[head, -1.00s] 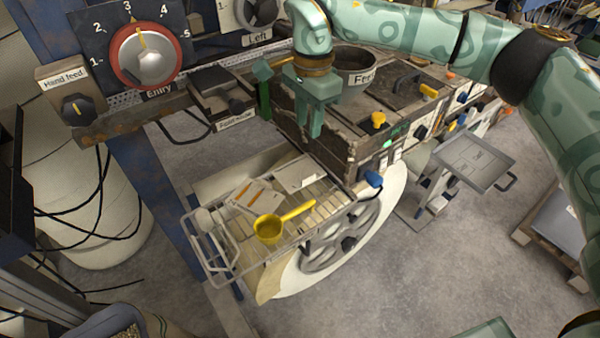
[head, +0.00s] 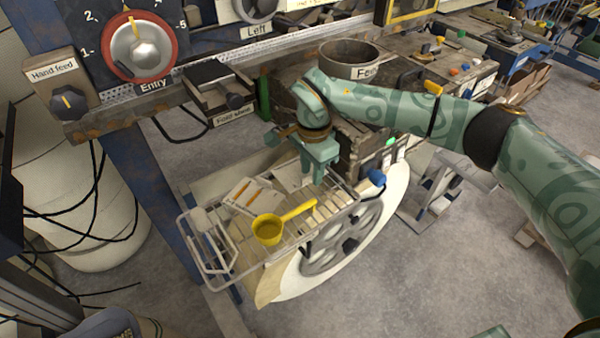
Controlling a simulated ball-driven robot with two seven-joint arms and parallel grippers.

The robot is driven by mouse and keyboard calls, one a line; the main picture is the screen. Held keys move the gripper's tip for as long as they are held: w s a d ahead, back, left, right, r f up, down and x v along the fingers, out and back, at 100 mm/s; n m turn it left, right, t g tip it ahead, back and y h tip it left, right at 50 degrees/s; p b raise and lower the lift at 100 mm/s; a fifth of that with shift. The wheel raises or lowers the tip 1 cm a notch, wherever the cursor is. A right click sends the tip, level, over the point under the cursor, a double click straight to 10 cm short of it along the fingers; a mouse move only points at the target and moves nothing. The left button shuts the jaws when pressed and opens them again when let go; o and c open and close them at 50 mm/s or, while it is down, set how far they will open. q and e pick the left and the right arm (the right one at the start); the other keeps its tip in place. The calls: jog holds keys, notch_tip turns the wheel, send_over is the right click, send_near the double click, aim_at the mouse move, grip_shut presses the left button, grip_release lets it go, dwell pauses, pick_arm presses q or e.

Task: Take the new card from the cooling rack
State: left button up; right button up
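The cooling rack (head: 222,254) is a wire rack with slats, in front of the machine in the head view. A pale card (head: 285,177) lies at its far end, partly hidden by my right gripper. Another pale card with orange stripes (head: 241,196) lies to its left. My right gripper (head: 313,178) points down just over the far end of the rack, at the right side of the pale card. Its two fingers look apart with nothing visible between them. Whether they touch the card is too small to tell. My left gripper is not in view.
A large spoked wheel (head: 345,240) stands right of the rack. The feed pot (head: 349,58) and the machine's wooden body are behind.

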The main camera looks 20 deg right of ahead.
jog(key=shift+f, duration=0.15)
grip_shut()
